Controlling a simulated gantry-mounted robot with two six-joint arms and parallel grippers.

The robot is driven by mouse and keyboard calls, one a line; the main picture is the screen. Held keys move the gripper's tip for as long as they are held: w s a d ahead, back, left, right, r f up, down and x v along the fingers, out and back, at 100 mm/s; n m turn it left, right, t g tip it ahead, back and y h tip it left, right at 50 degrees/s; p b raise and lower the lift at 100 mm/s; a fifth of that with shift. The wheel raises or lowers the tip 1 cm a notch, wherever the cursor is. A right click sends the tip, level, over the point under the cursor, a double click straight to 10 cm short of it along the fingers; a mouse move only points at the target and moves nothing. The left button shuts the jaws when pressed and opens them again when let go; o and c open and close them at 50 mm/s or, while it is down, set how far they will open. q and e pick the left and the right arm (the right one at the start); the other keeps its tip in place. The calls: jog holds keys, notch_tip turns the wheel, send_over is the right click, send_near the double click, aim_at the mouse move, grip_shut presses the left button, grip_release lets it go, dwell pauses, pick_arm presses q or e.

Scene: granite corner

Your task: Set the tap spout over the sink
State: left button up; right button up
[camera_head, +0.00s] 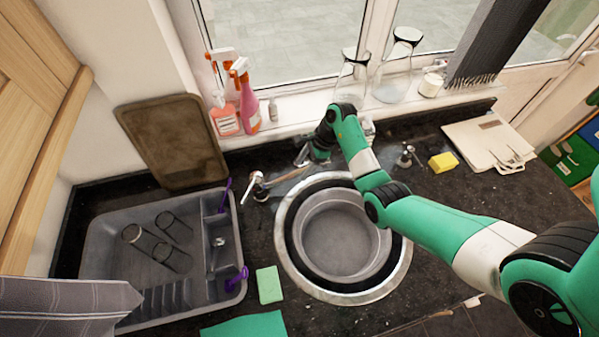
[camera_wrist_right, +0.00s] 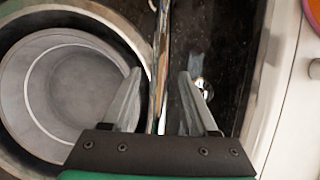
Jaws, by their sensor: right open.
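The round steel sink (camera_head: 287,259) is set in the dark counter and holds a grey round basin (camera_head: 342,240). The chrome tap spout (camera_head: 285,179) runs along the sink's back edge, beside the bowl rather than across it. A tap handle (camera_head: 254,185) is at its left end. My right gripper (camera_head: 308,157) is behind the sink, near the spout, partly hidden by its arm. In the right wrist view its open fingers (camera_wrist_right: 160,92) have the chrome spout (camera_wrist_right: 161,50) between them, with gaps on both sides. The sink (camera_wrist_right: 120,28) is left of the spout there. My left gripper is not in view.
A grey dish rack (camera_head: 95,240) stands left of the sink, with a green sponge (camera_head: 269,285) between. Spray bottles (camera_head: 249,103) and glass carafes (camera_head: 392,75) line the sill. A yellow sponge (camera_head: 443,162) and white bag (camera_head: 488,142) lie at right.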

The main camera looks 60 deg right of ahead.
aim_at(301, 169)
jog(key=x, duration=0.3)
jog(key=shift+f, duration=0.1)
grip_shut()
dwell(1.4)
